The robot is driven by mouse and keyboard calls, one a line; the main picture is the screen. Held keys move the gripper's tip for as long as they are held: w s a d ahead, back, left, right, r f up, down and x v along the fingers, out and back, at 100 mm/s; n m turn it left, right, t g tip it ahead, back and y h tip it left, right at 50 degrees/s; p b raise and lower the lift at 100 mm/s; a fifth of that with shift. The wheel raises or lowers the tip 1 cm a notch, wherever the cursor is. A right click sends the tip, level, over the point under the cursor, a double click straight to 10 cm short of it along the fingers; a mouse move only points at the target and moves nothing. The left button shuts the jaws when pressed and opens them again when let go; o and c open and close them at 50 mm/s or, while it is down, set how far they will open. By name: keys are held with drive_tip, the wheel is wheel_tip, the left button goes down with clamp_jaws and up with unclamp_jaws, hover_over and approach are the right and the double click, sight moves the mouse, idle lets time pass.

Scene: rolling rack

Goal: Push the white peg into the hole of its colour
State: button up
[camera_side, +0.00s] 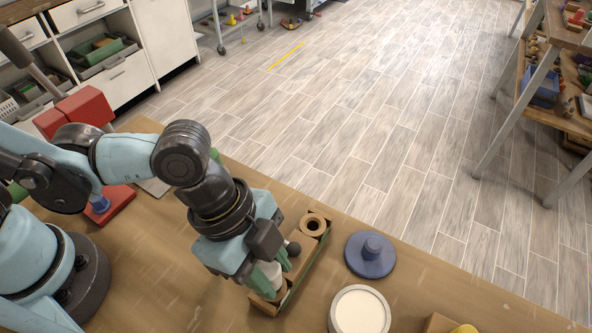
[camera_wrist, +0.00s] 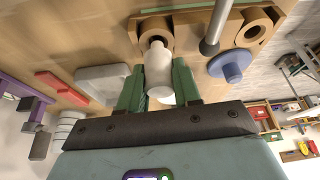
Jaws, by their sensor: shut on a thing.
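My gripper (camera_wrist: 158,88) has its green fingers shut on the white peg (camera_wrist: 158,68), one finger on each side. In the side view the gripper (camera_side: 268,272) is low over the near end of a brown and green rack (camera_side: 308,260). The peg's narrower end points at a dark round hole in a brown block (camera_wrist: 180,35) and overlaps the hole's edge in the wrist view. I cannot tell whether the tip has entered it. Another brown block (camera_side: 314,224) with an open round hole is at the rack's far end.
A grey rod with a rounded end (camera_wrist: 210,46) stands between the two blocks, close beside my gripper. A blue knobbed disc (camera_side: 370,257) and a round white-topped thing (camera_side: 360,310) are on the table right of the rack. A red thing (camera_side: 112,207) lies at left.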

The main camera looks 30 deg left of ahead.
drive_tip(key=shift+f, duration=0.6)
drive_tip(key=shift+f, duration=0.35)
drive_tip(key=shift+f, duration=0.1)
drive_tip(key=o, duration=1.1)
drive_tip(key=shift+v, duration=6)
